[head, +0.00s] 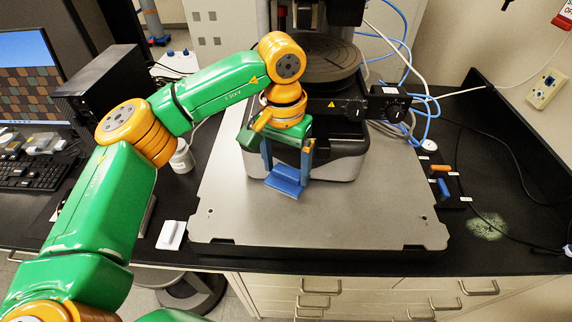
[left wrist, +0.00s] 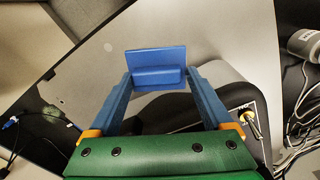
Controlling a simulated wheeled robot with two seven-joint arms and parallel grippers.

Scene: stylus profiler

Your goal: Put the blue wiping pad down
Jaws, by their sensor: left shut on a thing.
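The blue wiping pad (head: 284,185) hangs between the fingers of my left gripper (head: 287,173), above the grey metal base plate (head: 330,220) and in front of the profiler's stage. In the left wrist view the pad (left wrist: 156,56) shows as a flat blue plate with a raised grip block. The left gripper's two blue fingers (left wrist: 159,80) close on the sides of that block. Whether the pad's underside touches the plate is hard to tell. My right gripper is not in view.
The profiler with its round dark stage (head: 318,60) stands behind the pad. A white flat item (head: 172,235) lies left of the plate, and a white jar (head: 182,158) stands farther back. Orange and blue handled tools (head: 442,187) lie at right. The plate's front is clear.

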